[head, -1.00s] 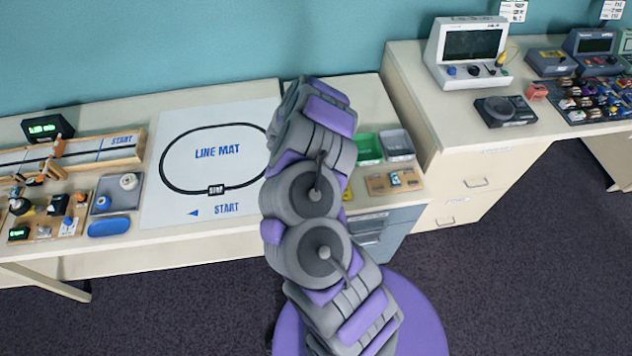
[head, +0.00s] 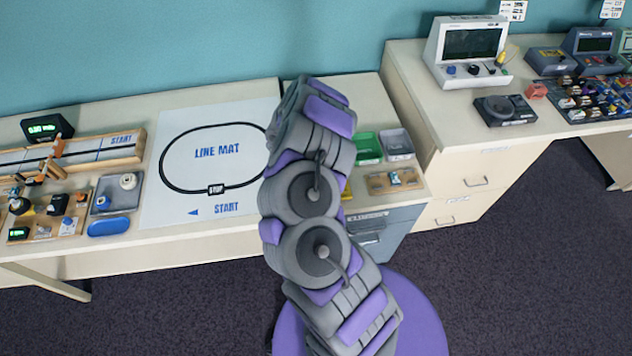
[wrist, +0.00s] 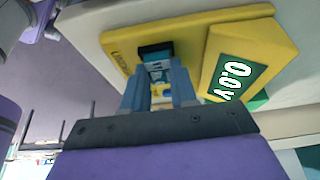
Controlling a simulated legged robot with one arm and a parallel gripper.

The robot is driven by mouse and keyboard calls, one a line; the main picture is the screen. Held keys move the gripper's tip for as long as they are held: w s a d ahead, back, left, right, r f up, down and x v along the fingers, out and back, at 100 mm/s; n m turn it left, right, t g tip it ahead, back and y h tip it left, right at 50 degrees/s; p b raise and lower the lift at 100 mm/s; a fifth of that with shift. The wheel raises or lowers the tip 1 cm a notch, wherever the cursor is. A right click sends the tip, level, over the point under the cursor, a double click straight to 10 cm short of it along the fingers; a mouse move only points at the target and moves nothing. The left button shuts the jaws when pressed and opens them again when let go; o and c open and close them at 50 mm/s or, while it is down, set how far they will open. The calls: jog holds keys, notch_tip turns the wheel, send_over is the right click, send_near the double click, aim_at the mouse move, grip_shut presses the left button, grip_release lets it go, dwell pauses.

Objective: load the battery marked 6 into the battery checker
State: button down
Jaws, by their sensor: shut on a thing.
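The yellow battery checker (wrist: 190,35) fills the upper part of the wrist view, and its green display reads 0.0V. In the head view only a yellow sliver of it (head: 347,191) shows beside my arm. My gripper (wrist: 160,80) is at the checker's face, with both fingers shut on a small pale and blue battery (wrist: 158,72). A dark teal piece (wrist: 156,50) shows just beyond the fingertips. The fingers hide much of the battery, and its number cannot be read. I cannot tell whether it is seated in the checker.
A wooden tray (head: 380,188) with small items lies right of my arm, before a green bin (head: 368,148) and a grey bin (head: 396,141). A line mat (head: 245,150) covers the bench to the left. My arm hides the bench between.

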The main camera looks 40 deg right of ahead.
dwell(0.4)
jog(key=shift+c, duration=2.1)
grip_release()
jog(key=shift+r+p, duration=1.6)
jog(key=shift+r, duration=1.4)
